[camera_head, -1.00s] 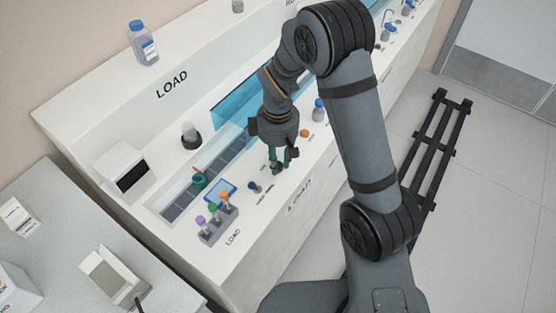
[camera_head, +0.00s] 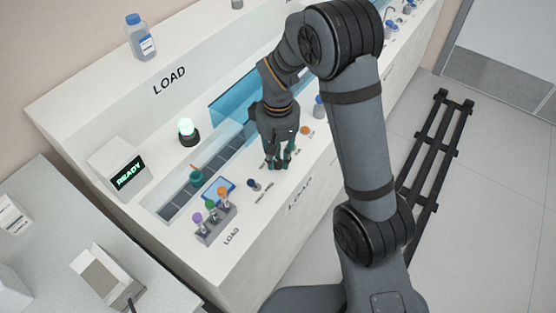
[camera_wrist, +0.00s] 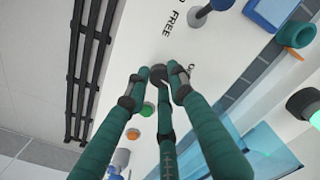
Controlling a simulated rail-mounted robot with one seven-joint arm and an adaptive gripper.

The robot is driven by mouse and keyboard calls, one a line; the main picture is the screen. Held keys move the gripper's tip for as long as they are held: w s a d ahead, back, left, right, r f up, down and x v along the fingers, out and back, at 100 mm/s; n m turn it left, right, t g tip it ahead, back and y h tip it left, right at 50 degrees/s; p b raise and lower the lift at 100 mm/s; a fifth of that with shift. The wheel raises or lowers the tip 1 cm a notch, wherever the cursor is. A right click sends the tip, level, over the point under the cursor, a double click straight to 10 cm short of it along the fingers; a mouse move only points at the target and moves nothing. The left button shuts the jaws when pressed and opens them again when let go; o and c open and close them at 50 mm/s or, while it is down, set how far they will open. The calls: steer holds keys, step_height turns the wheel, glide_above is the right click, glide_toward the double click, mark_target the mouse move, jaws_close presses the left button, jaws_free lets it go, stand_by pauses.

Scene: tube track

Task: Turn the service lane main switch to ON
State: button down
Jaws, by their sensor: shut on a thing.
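The main switch shows as a dark round knob (camera_wrist: 158,73) on the white panel in the wrist view, with partly hidden lettering beside it. My gripper (camera_wrist: 158,82) has teal fingers with dark joints, and their tips are closed around the knob. In the head view my gripper (camera_head: 277,162) reaches down to the front ledge of the LOAD bench and hides the switch. The small display (camera_head: 130,175) on the bench reads READY in green. The beacon (camera_head: 187,127) behind the lane glows green.
A blue-topped knob (camera_head: 254,184) sits left of my gripper, near the tube rack (camera_head: 216,229) with coloured caps. A green button (camera_wrist: 147,108) lies close to my fingers. A clear blue cover (camera_head: 232,95) stands behind.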

mark_target(278, 161)
steer(key=shift+m+b, duration=0.5)
steer(key=shift+m, duration=0.7)
steer(key=c, duration=1.5)
jaws_free()
step_height(278, 161, up, 12)
steer(key=shift+r, duration=0.1)
